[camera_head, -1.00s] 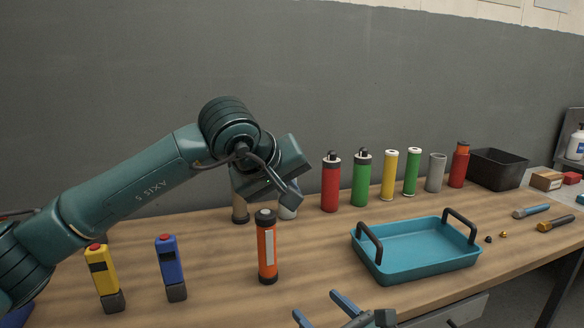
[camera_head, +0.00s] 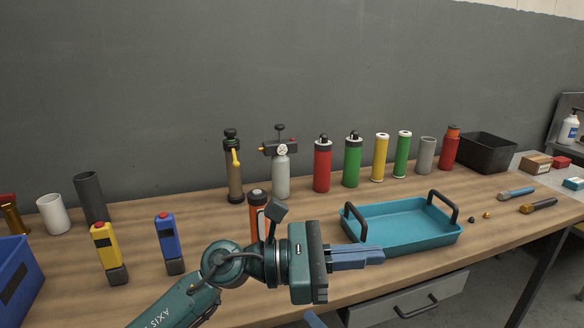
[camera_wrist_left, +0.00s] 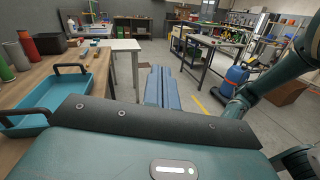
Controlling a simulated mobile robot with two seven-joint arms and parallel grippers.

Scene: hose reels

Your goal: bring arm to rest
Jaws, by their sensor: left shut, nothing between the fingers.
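My left gripper (camera_head: 378,254) is shut and empty. It reaches across the lower middle of the head view, fingers pointing right, and overlaps the near edge of the teal tray (camera_head: 400,240) in the picture. In the left wrist view its two blue fingers (camera_wrist_left: 161,88) lie together with nothing between them. My left arm (camera_head: 180,305) comes in from the bottom, elbow low. An orange cylinder (camera_head: 256,228) stands partly hidden behind the left wrist. Only a small blue piece, perhaps a finger of my right gripper (camera_head: 314,320), shows at the bottom edge.
Yellow (camera_head: 105,248) and blue (camera_head: 170,240) devices stand left of the arm. A blue bin (camera_head: 18,280) is at the far left. Several bottles, including a red one (camera_head: 322,165), line the wall. Open floor (camera_wrist_left: 190,125) lies beyond the gripper in the left wrist view.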

